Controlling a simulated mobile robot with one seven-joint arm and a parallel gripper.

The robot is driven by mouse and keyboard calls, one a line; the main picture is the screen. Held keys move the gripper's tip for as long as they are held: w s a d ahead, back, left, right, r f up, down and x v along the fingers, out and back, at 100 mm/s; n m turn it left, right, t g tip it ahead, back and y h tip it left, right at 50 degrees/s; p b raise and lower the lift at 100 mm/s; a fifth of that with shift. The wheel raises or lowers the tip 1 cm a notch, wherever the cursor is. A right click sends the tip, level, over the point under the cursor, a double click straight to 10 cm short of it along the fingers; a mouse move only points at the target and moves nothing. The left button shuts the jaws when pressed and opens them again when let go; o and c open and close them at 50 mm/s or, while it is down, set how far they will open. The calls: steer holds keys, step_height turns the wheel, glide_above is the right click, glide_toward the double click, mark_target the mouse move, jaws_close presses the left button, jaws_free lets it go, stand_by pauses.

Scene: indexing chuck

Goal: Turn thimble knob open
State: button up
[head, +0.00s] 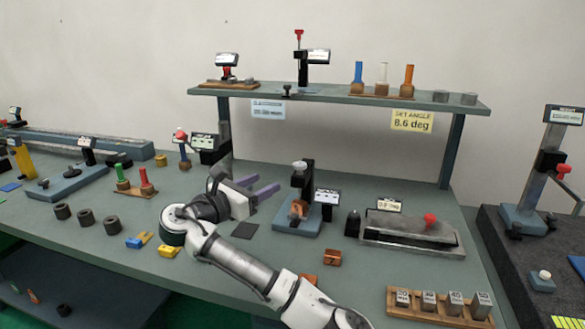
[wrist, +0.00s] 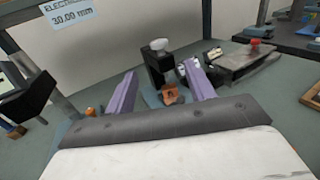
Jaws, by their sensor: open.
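A small indexing device with a dark upright frame and a blue-grey base (head: 297,229) stands at the middle of the bench. A white knob (head: 300,165), which looks like the thimble knob, sits on its top. It also shows in the wrist view (wrist: 158,44), just beyond the fingertips. A copper-coloured block (head: 298,209) sits low in the frame, also seen in the wrist view (wrist: 172,95). My gripper (head: 268,182) is open and empty, with purple fingers pointing toward the device from its left. In the wrist view the gripper (wrist: 160,67) has the device between its fingers, apparently beyond them.
A display (head: 327,197) stands at the device's right side. Further right is a long grey fixture with a red knob (head: 430,220). A shelf (head: 340,97) runs above the back of the bench. Dark cylinders (head: 85,217) and a wooden block rack (head: 440,309) are nearer the front.

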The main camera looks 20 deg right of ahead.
mark_target(296, 168)
steer(key=p+x, duration=0.3)
steer(key=x, duration=1)
steer(key=shift+w, duration=0.1)
steer(key=c, duration=0.9)
steer(key=shift+c, duration=0.2)
steer(key=shift+n+t+y, duration=0.3)
steer(key=shift+t, duration=0.1)
